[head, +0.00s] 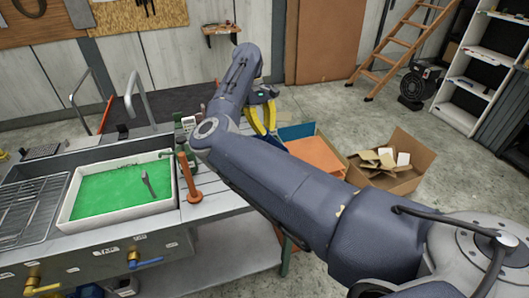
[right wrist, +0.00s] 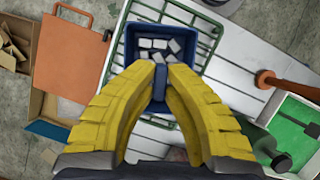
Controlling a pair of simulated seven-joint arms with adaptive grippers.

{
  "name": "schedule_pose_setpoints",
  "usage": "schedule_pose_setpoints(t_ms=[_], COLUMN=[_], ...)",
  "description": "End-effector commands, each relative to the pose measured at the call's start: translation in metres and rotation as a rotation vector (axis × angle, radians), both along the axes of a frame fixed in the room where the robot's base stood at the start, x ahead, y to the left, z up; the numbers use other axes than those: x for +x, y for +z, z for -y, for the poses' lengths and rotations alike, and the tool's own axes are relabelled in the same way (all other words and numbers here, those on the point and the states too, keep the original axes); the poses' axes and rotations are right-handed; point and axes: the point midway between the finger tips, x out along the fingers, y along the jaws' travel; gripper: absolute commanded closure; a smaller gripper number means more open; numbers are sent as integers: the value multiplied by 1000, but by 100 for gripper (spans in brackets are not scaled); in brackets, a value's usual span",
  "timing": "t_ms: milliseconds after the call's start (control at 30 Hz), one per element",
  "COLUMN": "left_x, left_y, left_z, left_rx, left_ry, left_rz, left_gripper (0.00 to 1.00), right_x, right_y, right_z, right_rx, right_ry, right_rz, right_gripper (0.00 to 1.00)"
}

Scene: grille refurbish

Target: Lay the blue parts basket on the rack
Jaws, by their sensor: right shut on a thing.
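The blue parts basket (right wrist: 131,48) holds several small grey blocks and shows in the right wrist view. The yellow fingers of my right gripper (right wrist: 160,80) are shut on the near wall of the basket. In the head view my right gripper (head: 267,120) is beyond the bench's far right side, and my arm hides most of the basket. A green-framed wire rack (right wrist: 172,12) shows behind the basket in the right wrist view; the gap between them is unclear. Another wire rack (head: 28,208) lies at the bench's left. My left gripper is not in view.
A white tray with a green inside (head: 75,217) sits on the bench, with an orange-brown plunger-like tool (head: 190,178) beside it. An orange panel (head: 316,155) and an open cardboard box (head: 400,180) are right of the gripper. A wooden ladder (head: 405,45) stands behind.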

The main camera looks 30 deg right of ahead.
Motion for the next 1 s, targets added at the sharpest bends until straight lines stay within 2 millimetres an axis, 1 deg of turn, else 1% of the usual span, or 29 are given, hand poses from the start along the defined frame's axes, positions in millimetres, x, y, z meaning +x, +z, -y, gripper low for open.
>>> schedule_pose_setpoints(t_ms=[467,500,667,700,867,900,1000], left_x=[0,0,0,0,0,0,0], left_y=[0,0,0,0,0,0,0], left_z=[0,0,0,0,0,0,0], left_rx=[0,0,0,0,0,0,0], left_ry=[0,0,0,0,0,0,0], left_rz=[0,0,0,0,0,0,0], left_gripper=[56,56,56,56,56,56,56], right_x=[0,0,0,0,0,0,0], right_y=[-2,-2,-2,-2,-2,-3,-3], right_z=[0,0,0,0,0,0,0], right_rx=[0,0,0,0,0,1,1], right_ry=[0,0,0,0,0,0,0], right_rz=[0,0,0,0,0,0,0], right_gripper=[100,89,70,67,67,58,47])
